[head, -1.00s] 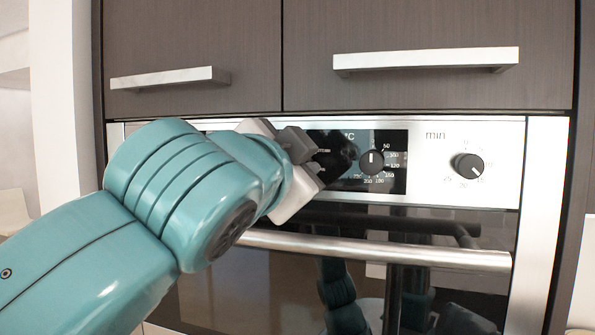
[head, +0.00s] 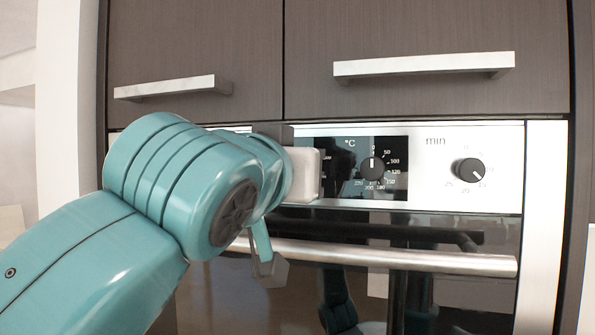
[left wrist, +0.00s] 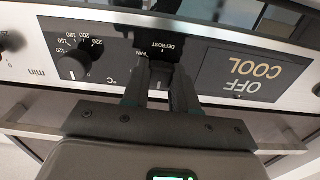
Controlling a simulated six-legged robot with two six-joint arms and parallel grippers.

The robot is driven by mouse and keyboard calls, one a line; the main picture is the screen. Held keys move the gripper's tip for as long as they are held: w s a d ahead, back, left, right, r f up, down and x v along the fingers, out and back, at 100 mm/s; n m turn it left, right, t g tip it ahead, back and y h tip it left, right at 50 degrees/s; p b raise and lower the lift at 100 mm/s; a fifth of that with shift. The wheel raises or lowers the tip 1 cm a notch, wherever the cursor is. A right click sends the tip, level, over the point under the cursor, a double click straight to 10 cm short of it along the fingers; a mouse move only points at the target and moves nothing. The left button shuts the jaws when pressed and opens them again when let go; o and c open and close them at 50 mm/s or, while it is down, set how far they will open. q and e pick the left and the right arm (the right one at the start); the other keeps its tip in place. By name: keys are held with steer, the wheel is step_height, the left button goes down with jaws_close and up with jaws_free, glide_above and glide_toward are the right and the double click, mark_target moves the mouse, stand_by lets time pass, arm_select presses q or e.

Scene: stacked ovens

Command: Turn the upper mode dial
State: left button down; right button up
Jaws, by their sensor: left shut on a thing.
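The upper mode dial (left wrist: 159,87) shows in the left wrist view between the two dark fingers of my left gripper (left wrist: 160,80). Labels such as DEFROST and FAN stand around it on a dark panel, upside down in this view. My left gripper is shut on the dial, and the fingers hide most of it. In the head view my left wrist (head: 303,175) is close in front of the control panel (head: 440,150) and hides the dial and fingertips. My right gripper is not in view.
The temperature dial (head: 372,168) is just right of my wrist, and the minute dial (head: 469,169) is farther right. The oven door handle (head: 400,257) runs below the panel. Cabinet drawers with bar handles (head: 425,65) are above it.

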arm_select(q)
steer(key=shift+d+f+n, duration=0.1)
steer(key=shift+f+n, duration=0.15)
steer(key=shift+n, duration=0.05)
stand_by(0.4)
steer(key=c, duration=0.9)
jaws_free()
steer(key=shift+r, duration=0.15)
steer(key=shift+s, duration=0.1)
steer(key=shift+s+a+b, duration=0.25)
steer(key=shift+s+b, duration=0.05)
steer(key=b+v, duration=0.4)
steer(key=v, duration=1.1)
steer(key=shift+s+r, duration=0.1)
steer(key=shift+s, duration=0.15)
